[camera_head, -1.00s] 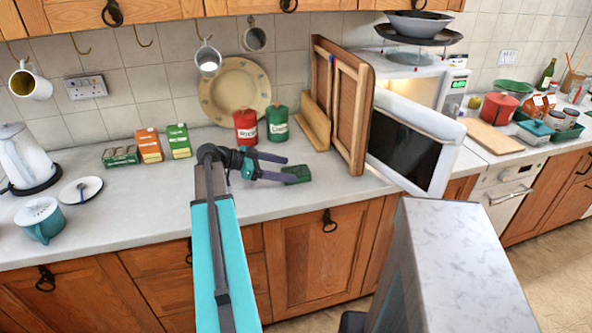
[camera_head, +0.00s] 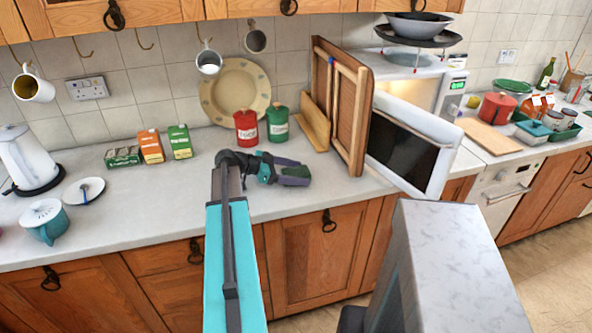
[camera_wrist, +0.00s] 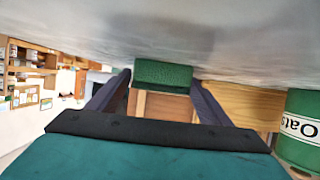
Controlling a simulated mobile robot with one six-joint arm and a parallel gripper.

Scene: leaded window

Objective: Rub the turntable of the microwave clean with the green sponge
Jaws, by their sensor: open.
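The green sponge (camera_head: 296,171) lies on the counter in front of the wooden boards. In the wrist view the sponge (camera_wrist: 163,74) shows between the ends of my two fingers, with a narrow gap on at least one side. My gripper (camera_head: 298,173) is open and low over the counter, its fingers on either side of the sponge; it also shows in the wrist view (camera_wrist: 160,84). The microwave (camera_head: 453,88) stands to the right, lit inside. Its door (camera_head: 412,146) hangs open toward the front. I cannot make out the turntable behind the door.
Wooden boards (camera_head: 345,105) lean between the sponge and the microwave door. A red canister (camera_head: 246,127) and a green oats canister (camera_head: 279,133) stand behind my gripper. A bowl and pan (camera_head: 417,28) sit on the microwave.

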